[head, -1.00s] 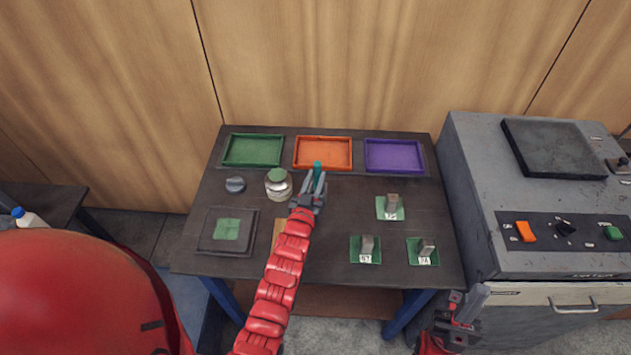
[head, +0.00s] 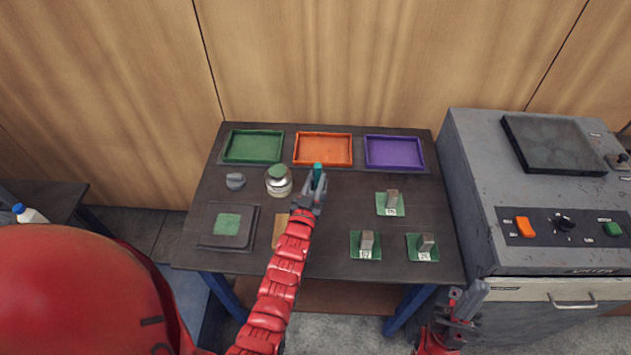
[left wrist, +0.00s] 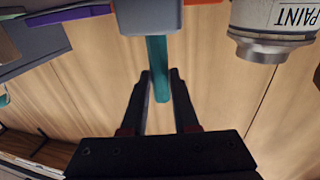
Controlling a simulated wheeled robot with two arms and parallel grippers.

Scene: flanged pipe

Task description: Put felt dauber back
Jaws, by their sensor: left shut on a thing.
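The felt dauber's teal handle (head: 318,171) stands about upright near the middle of the table, in front of the orange tray. My left gripper (head: 317,181) is shut on it. In the left wrist view the teal handle (left wrist: 157,70) runs between the two fingers (left wrist: 160,78), below a grey block (left wrist: 148,16) in the picture. Whether the handle is in or only in front of that block is unclear, and the felt end is hidden. My right gripper (head: 468,303) is low, in front of the table's right end; its jaw opening is unclear.
Green (head: 253,147), orange (head: 322,150) and purple (head: 394,153) trays line the back. A paint jar (head: 279,184) and dark knob (head: 235,181) stand left of my gripper. Green-based metal blocks (head: 391,198) stand right. A square pad (head: 229,224) lies front left; a grey machine (head: 540,190) borders the right.

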